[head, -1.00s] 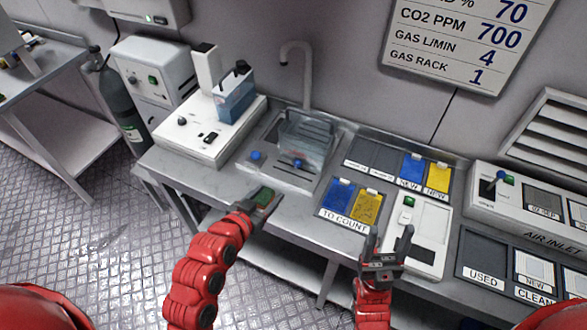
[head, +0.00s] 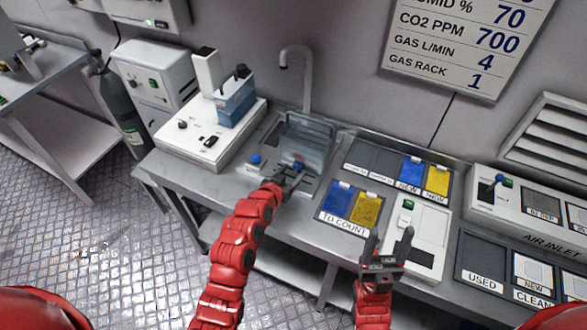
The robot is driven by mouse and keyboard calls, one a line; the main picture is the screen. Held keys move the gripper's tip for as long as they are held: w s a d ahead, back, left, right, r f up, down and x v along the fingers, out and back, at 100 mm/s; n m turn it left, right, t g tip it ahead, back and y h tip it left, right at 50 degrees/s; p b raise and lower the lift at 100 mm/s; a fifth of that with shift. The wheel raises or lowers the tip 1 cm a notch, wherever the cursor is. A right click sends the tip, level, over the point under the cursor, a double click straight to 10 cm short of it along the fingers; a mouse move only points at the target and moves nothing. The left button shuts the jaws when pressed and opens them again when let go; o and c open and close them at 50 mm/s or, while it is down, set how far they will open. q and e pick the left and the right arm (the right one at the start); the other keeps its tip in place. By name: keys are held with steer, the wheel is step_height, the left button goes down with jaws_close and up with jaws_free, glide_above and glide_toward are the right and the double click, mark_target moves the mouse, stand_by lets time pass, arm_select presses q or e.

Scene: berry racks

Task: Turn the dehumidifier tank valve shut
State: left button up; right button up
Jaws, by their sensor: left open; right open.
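A clear tank (head: 306,142) stands in the sink area under the grey tap (head: 297,70). A blue valve knob (head: 299,166) sits at the tank's lower front. My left gripper (head: 292,178) is open right at this knob; its fingers partly cover the spot, and I cannot tell whether they touch it. Another blue knob (head: 256,159) is on the counter to the left of the tank. My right gripper (head: 388,250) is open and empty in front of the counter, fingers pointing up.
A white machine with a blue container (head: 236,100) stands left of the sink. Blue and yellow cards on the TO COUNT tray (head: 345,224) lie to the right. A white switch box (head: 427,222) is behind my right gripper. A gas cylinder (head: 126,112) stands at left.

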arm_select(q)
steer(key=shift+x, duration=0.75)
jaws_close()
